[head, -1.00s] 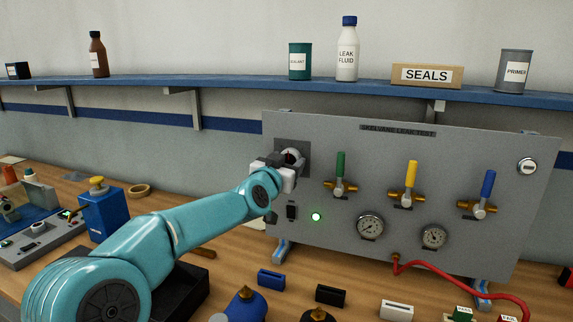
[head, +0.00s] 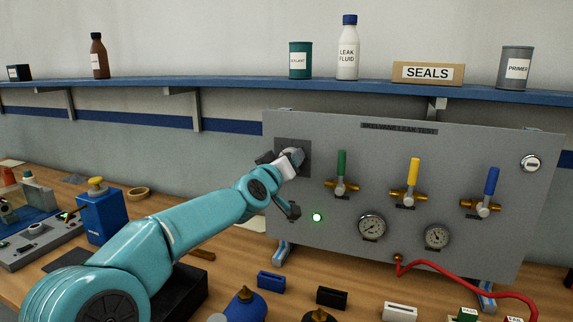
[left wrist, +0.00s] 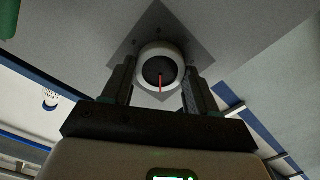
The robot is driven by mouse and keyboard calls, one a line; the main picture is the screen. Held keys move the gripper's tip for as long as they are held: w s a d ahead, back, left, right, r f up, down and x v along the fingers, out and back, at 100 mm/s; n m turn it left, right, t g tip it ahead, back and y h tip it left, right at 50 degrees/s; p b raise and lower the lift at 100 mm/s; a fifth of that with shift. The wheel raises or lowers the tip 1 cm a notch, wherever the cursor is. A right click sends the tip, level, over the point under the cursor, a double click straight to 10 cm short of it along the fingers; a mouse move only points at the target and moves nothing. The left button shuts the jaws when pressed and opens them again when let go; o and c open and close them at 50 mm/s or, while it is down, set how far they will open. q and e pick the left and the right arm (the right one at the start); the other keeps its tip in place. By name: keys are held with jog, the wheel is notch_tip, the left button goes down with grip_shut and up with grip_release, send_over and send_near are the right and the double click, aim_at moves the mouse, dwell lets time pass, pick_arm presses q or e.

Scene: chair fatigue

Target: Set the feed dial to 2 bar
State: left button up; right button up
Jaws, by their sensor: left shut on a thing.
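The feed dial (left wrist: 160,55) is a round white-rimmed knob with a dark face and a red pointer line. It sits on a dark square plate, which shows on the grey leak-test panel in the head view (head: 304,146). My left gripper (left wrist: 160,70) has one finger on each side of the dial and is shut on it. In the wrist view the red line points down toward the gripper body. The scale marks are too small to read. In the head view my left gripper (head: 283,160) mostly hides the dial. My right gripper is not in view.
Green (head: 341,165), yellow (head: 413,172) and blue (head: 491,182) valve handles stand upright right of the dial. Two gauges (head: 372,226) and a lit green lamp (head: 317,217) are below. A red hose (head: 450,271) runs from the panel. Small blocks lie on the bench in front.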

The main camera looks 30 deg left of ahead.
pick_arm(q)
jog(key=shift+r, duration=0.1)
dwell(0.3)
jog(key=o, duration=1.1)
jog(key=shift+c, duration=0.2)
jog(key=shift+s, duration=0.1)
jog(key=b+v, duration=0.1)
jog(key=v, duration=1.5)
jog(key=shift+s+d, duration=0.1)
jog(key=shift+d, duration=0.05)
